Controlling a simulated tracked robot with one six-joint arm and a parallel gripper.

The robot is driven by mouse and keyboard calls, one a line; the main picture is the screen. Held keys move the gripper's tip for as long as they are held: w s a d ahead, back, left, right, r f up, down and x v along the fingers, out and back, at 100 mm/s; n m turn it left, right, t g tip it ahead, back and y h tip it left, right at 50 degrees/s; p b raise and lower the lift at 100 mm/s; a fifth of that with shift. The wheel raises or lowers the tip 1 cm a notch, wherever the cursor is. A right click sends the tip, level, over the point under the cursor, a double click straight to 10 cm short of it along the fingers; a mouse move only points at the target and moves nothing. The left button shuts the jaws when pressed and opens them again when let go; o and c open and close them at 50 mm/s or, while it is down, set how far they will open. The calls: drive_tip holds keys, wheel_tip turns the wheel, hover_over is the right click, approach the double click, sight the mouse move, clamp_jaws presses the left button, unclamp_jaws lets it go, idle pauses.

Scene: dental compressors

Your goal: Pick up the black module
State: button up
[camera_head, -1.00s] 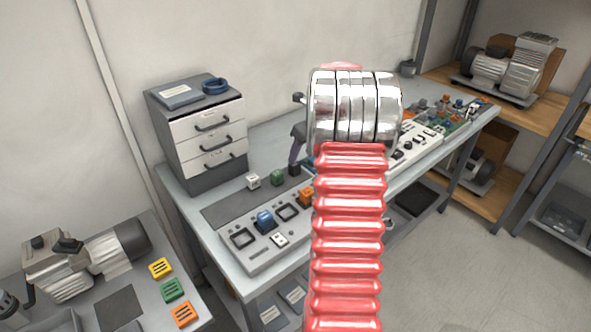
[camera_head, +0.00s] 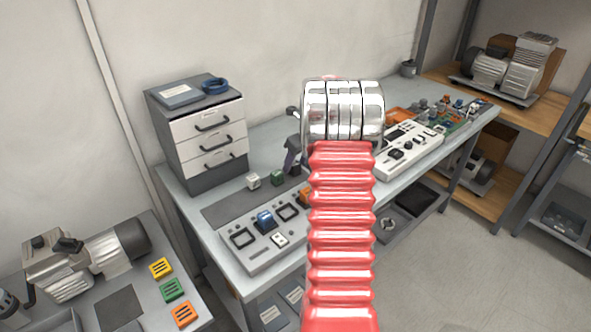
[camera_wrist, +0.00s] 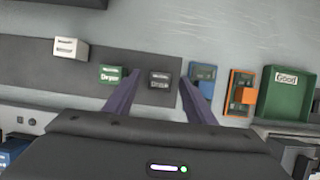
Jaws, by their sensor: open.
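The black module (camera_wrist: 160,82) lies on a dark grey mat in the wrist view, with a label on its face. My gripper (camera_wrist: 159,88) is open, with one finger on each side of the module in this view; I cannot tell whether they touch it or how high they are. In the head view my dark fingers (camera_head: 292,160) reach down over the bench mat, and they and my arm hide the black module. The green module (camera_wrist: 111,75) sits just left of the left finger, and the white module (camera_wrist: 70,48) is further left.
Right of the black module are a blue module (camera_wrist: 203,78), an orange one (camera_wrist: 241,92) and a green tray (camera_wrist: 287,93) marked "Good". A control panel (camera_head: 250,258) with a blue switch lies along the bench's front. A drawer cabinet (camera_head: 200,135) stands at the left.

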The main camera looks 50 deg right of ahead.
sight(296, 165)
drive_tip(key=shift+c, duration=0.6)
drive_tip(key=c, duration=1)
drive_tip(key=shift+c, duration=0.2)
drive_tip(key=shift+r, duration=0.1)
wheel_tip(296, 165, up, 10)
idle(0.5)
drive_tip(key=s+a, duration=0.8)
drive_tip(key=s, duration=0.2)
drive_tip(key=shift+a, duration=0.1)
